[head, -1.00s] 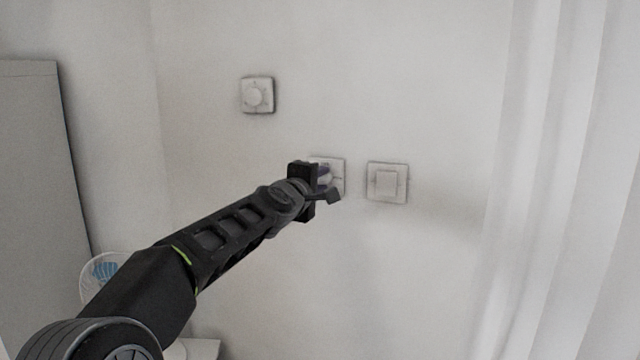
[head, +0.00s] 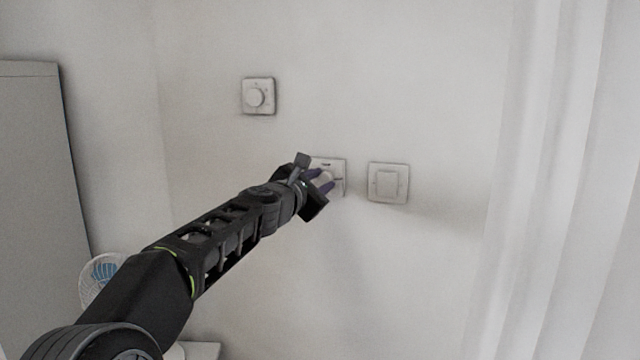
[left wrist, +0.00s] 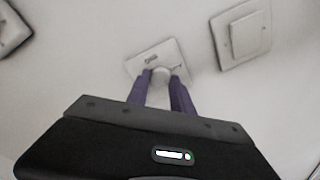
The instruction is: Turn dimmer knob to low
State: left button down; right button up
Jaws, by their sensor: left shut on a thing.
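The dimmer plate (head: 335,164) is a white square on the wall, just left of a switch plate. Its round pale knob (left wrist: 162,71) shows between the purple fingers in the left wrist view. My left gripper (head: 324,182) is at this plate and shut on the knob, one finger on each side. In the left wrist view the gripper (left wrist: 162,80) shows its two fingers reaching to the plate (left wrist: 146,57). The gripper hides part of the plate and most of the knob in the head view. My right gripper is in neither view.
A white rocker switch (head: 388,182) is close on the right. Another plate with a round knob (head: 255,97) is higher up on the left. A white curtain (head: 560,180) hangs at the right. A grey cabinet (head: 32,200) and a small fan (head: 103,272) stand at the left.

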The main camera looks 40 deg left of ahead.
pick_arm(q)
jog(key=n, duration=0.4)
jog(key=shift+f, duration=0.15)
jog(key=n+b, duration=0.1)
jog(key=n, duration=0.4)
jog(key=shift+t, duration=0.3)
jog(key=shift+n, duration=0.3)
jog(key=c, duration=1.1)
grip_release()
jog(key=shift+s, duration=0.1)
jog(key=v, duration=0.7)
jog(key=shift+s+b, duration=0.3)
